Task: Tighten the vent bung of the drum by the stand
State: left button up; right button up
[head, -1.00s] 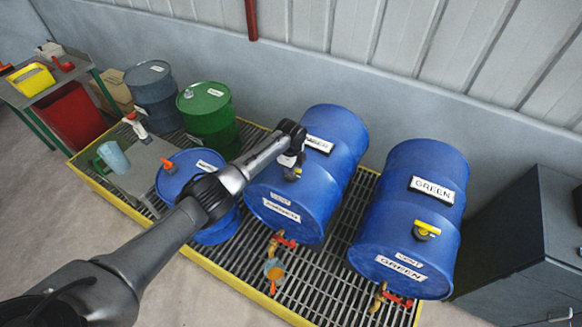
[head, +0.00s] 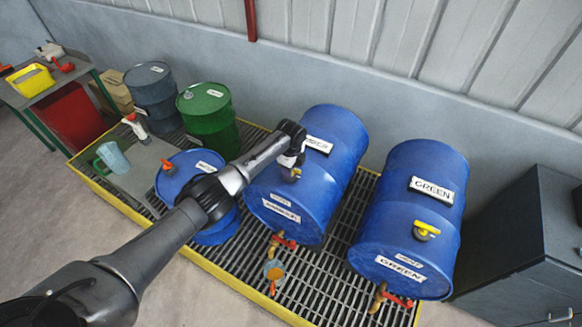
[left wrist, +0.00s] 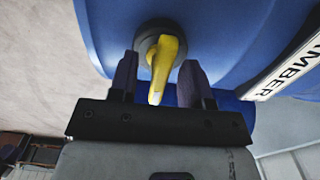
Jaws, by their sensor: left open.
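A blue drum lying on its side (head: 322,190) is in the middle of the head view, with a label partly reading "MBER" in the left wrist view. Its vent bung (left wrist: 165,62) has a yellow lever handle on a dark round base. My left gripper (left wrist: 158,78) is open, with one finger on each side of the handle; I cannot tell if they touch it. In the head view my left gripper (head: 291,160) is over the drum's upper side and mostly hides the bung. A second lying blue drum (head: 413,200), labelled "GREEN", has a yellow-handled bung (head: 427,229).
An upright blue drum with an orange-handled bung (head: 168,167) stands under my left arm. Green (head: 208,115) and grey-blue (head: 152,92) drums stand behind. A yellow-edged grating (head: 325,262) lies below. Brass taps with red handles (head: 284,242) stick out in front. A dark cabinet (head: 520,250) is at right.

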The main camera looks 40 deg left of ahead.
pick_arm(q)
jog(key=shift+r, duration=0.1)
notch_tip(320, 180, up, 14)
jog(key=shift+f, duration=0.2)
dwell(0.4)
dwell(0.5)
